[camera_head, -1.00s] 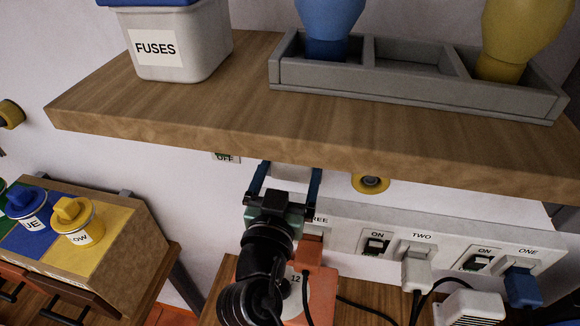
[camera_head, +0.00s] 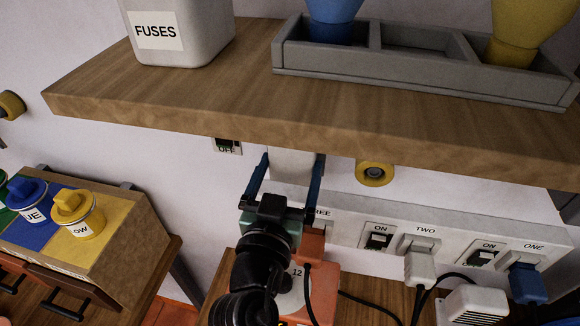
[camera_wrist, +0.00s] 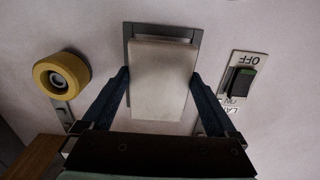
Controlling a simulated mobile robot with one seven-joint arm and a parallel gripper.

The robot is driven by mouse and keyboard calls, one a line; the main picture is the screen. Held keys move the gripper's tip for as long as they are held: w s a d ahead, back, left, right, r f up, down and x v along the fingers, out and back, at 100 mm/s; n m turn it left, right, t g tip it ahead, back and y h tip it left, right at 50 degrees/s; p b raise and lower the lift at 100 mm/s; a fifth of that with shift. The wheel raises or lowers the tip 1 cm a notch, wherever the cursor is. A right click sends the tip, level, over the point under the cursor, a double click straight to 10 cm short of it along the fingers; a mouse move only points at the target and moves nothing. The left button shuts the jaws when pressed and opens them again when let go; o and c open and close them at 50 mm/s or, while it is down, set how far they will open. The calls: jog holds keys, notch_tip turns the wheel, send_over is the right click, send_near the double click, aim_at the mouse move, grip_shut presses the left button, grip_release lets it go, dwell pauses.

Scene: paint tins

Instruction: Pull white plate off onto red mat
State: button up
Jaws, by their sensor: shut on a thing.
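The white plate (camera_wrist: 158,95) is in the middle of the wrist view, slightly tilted, in front of a grey frame (camera_wrist: 128,42) on the wall. A dark gap shows above its top edge. In the head view the plate (camera_head: 292,172) is just below the shelf edge, partly hidden by it. My gripper (camera_wrist: 160,74) is shut on the plate, one blue finger against each side; it also shows in the head view (camera_head: 293,158). I cannot make out the red mat for certain; an orange-red surface (camera_head: 165,312) shows at the bottom of the head view.
A wooden shelf (camera_head: 170,105) overhangs the plate. A yellow round fixture (camera_head: 375,173) and an OFF switch (camera_head: 228,145) flank it. A socket strip (camera_head: 455,232) with plugs and cables is lower right. A box with paint tins (camera_head: 125,255) is left.

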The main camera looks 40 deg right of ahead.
aim_at(290, 167)
jog(key=shift+s+a+f+b, duration=0.1)
jog(key=shift+s+a+b, duration=0.25)
jog(key=shift+a, duration=0.05)
jog(key=shift+b+v, duration=0.6)
jog(key=shift+v, duration=0.9)
